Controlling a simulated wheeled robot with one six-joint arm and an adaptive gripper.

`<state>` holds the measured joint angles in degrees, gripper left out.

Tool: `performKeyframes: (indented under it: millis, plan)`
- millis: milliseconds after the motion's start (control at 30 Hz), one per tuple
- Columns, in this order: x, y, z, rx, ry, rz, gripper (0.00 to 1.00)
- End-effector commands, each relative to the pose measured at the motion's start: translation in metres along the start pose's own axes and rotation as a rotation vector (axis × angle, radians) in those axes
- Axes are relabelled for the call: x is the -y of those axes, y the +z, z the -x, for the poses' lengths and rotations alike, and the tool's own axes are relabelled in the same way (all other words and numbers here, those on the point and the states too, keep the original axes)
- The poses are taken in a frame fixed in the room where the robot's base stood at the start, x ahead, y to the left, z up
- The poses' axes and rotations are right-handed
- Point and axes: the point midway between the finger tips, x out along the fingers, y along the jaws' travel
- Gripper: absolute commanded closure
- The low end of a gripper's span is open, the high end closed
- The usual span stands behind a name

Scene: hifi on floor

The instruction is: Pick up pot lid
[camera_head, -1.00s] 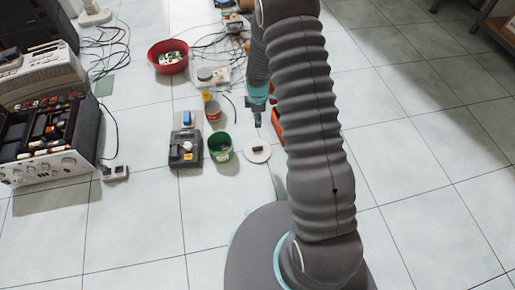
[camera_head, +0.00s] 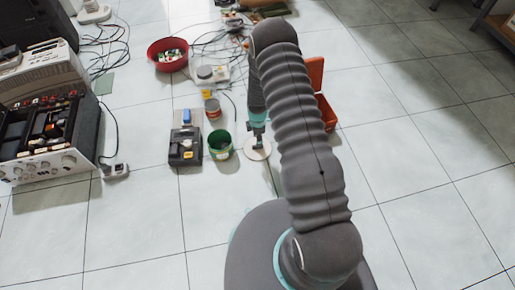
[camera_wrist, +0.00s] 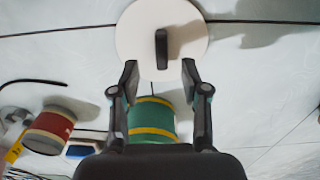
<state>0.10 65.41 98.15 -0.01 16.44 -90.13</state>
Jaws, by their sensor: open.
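The pot lid (camera_head: 257,153) is a flat, round, cream-white disc with a dark bar handle. It lies on the floor tiles to the right of a green pot. In the wrist view the lid (camera_wrist: 143,40) is at the top, its handle upright in the picture and just beyond the fingertips. My gripper (camera_head: 257,130) is over the lid's far part in the head view and hides some of it. In the wrist view my gripper (camera_wrist: 160,72) is open and empty, its two fingers on either side of the line to the handle. I cannot tell whether it touches the lid.
The green pot (camera_head: 220,146) stands close left of the lid. A dark box (camera_head: 185,148), a reddish can (camera_head: 212,109) and a red bowl (camera_head: 168,55) are further left. An orange-red open case (camera_head: 326,112) is behind my arm. Floor to the right is clear.

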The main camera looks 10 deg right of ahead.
Motion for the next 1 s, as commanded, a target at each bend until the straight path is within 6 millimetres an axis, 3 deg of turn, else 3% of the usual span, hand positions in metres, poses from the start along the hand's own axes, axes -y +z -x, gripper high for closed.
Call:
performKeyframes:
  millis: [400, 700, 900, 1000]
  plan:
    - [0.002, -0.001, -0.048, 0.0, 0.0, 0.0, 0.54]
    - [0.002, -0.001, -0.051, 0.0, 0.0, 0.0, 0.54]
    - [0.002, -0.001, -0.051, 0.0, 0.0, 0.0, 1.0]
    - [0.002, -0.001, -0.051, 0.0, 0.0, 0.0, 1.0]
